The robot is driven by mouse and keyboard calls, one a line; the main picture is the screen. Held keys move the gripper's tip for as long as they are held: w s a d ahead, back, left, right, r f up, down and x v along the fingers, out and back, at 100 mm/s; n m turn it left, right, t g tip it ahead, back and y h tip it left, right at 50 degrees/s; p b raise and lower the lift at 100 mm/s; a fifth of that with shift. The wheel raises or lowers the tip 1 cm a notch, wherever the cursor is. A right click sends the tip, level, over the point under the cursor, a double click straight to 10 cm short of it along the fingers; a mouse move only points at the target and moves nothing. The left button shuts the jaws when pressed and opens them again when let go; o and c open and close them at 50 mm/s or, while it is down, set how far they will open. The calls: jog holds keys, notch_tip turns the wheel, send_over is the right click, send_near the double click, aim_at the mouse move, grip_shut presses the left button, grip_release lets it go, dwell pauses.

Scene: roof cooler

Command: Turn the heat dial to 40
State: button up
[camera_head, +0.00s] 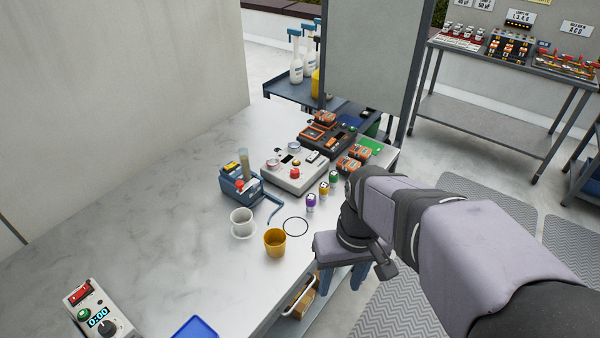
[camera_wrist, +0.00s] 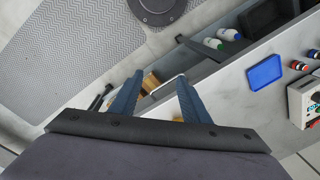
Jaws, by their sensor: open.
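A pale control box (camera_head: 295,172) with several knobs and a red button stands in the middle of the bench. A smaller white box (camera_head: 92,308) with a black dial (camera_head: 106,329), a green button, a red switch and a display reading 0:00 sits at the lower left. It shows partly at the right edge of the wrist view (camera_wrist: 306,100). I cannot read which dial is marked for heat, or any dial's setting. My gripper (camera_head: 341,281) hangs beyond the bench's right edge, apart from both boxes. Its blue fingers (camera_wrist: 158,88) are open and empty.
The bench's left middle is clear. A grey post and panel (camera_head: 375,45) stand behind.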

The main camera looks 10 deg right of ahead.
jog(key=w+n+t+y+b, duration=0.1)
jog(key=w+n+y+b, duration=0.1)
jog(key=w, duration=0.8)
jog(key=w+n+t+y+b, duration=0.2)
jog(key=w+n+y+b, duration=0.1)
jog(key=w, duration=0.8)
jog(key=w+f+n+t+y+b, duration=0.1)
jog(key=w+n+t+y+b, duration=0.1)
jog(key=w, duration=0.8)
jog(key=shift+w+a+f+n+y+b, duration=0.1)
jog(key=shift+w+n+y+b, duration=0.2)
jog(key=shift+y+b, duration=0.4)
jog(key=w+d+n+t+y+b, duration=0.2)
jog(key=w+d+n, duration=0.15)
jog(key=w, duration=0.35)
send_near(296, 170)
jog(key=a, duration=0.1)
jog(key=shift+t, duration=0.4)
jog(key=shift+f+p+x, duration=0.15)
jog(key=shift+p+x, duration=0.55)
jog(key=shift+x, duration=1.2)
jog(key=shift+f+p+x, duration=0.15)
jog(key=shift+p+x, duration=0.55)
jog(key=shift+x, duration=1.2)
jog(key=shift+s, duration=0.1)
jog(key=c, duration=1)
